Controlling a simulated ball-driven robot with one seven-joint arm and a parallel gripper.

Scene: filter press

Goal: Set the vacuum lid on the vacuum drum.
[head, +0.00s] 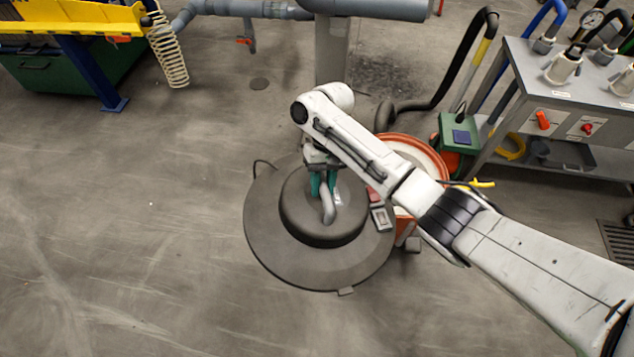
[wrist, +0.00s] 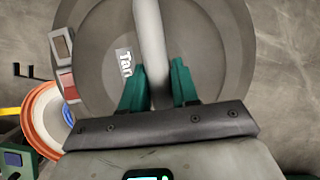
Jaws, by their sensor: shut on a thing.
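The vacuum lid (head: 275,240) is a wide dark grey disc with a raised round dome and a pale curved handle on top. In the wrist view the lid (wrist: 212,45) fills the upper middle, with a white label and a small red-and-grey box at its left edge. My gripper (head: 323,187) has its green fingers shut on the handle; they also flank it in the wrist view (wrist: 158,78). The vacuum drum (head: 430,155), with an orange rim and white inside, stands behind and right of the lid, partly hidden by my arm. The drum also shows at the wrist view's left (wrist: 37,106).
A grey steel bench (head: 553,110) with hose fittings stands at the right. A green box (head: 457,132) and a black hose (head: 462,62) are beside the drum. A grey post (head: 331,50) rises behind. The floor at left is clear.

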